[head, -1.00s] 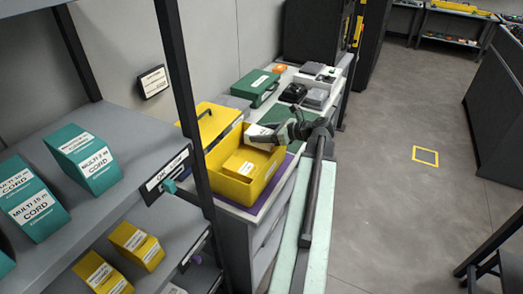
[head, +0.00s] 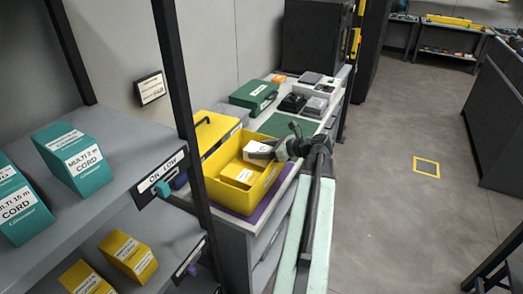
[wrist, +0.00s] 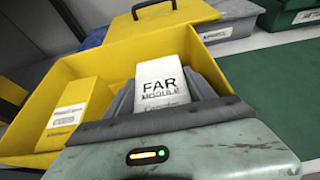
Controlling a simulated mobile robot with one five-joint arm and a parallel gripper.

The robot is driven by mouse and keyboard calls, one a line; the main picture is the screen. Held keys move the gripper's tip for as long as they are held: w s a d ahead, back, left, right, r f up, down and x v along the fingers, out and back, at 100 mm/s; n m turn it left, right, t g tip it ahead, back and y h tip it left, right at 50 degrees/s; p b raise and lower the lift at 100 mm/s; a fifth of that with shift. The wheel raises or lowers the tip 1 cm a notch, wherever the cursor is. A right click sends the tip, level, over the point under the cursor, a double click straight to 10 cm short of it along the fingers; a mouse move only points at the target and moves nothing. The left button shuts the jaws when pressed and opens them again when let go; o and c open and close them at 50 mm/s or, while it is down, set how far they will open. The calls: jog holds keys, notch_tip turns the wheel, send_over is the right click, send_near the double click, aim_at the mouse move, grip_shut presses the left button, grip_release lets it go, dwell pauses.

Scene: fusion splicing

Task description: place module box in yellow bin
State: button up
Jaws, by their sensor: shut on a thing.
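The module box is a white box (wrist: 162,82) with "FAR MODULE" on its label. My gripper (wrist: 170,90) is shut on it in the wrist view, with a grey finger on each side. The head view shows the white box (head: 259,152) over the right part of the open yellow bin (head: 233,199), with my gripper (head: 277,150) reaching in from the right. A yellow box (head: 243,173) lies inside the bin at the left in the wrist view (wrist: 68,112). I cannot tell whether the white box touches the bin floor.
The bin's yellow lid (head: 212,130) stands open behind it. A green case (head: 254,95), a green mat (head: 283,128) and several devices are farther along the bench. A dark shelf post (head: 186,120) and shelves with teal and yellow boxes stand at the left.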

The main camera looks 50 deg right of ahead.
jog(key=o, duration=1.4)
jog(key=shift+s+d+r+p, duration=0.1)
jog(key=shift+s+r+p, duration=0.1)
jog(key=shift+r+p, duration=0.8)
jog(key=p+v, duration=0.2)
jog(key=v, duration=0.3)
jog(key=p+v, duration=0.2)
jog(key=v, duration=0.4)
jog(key=shift+s+f, duration=0.15)
jog(key=shift+s, duration=0.1)
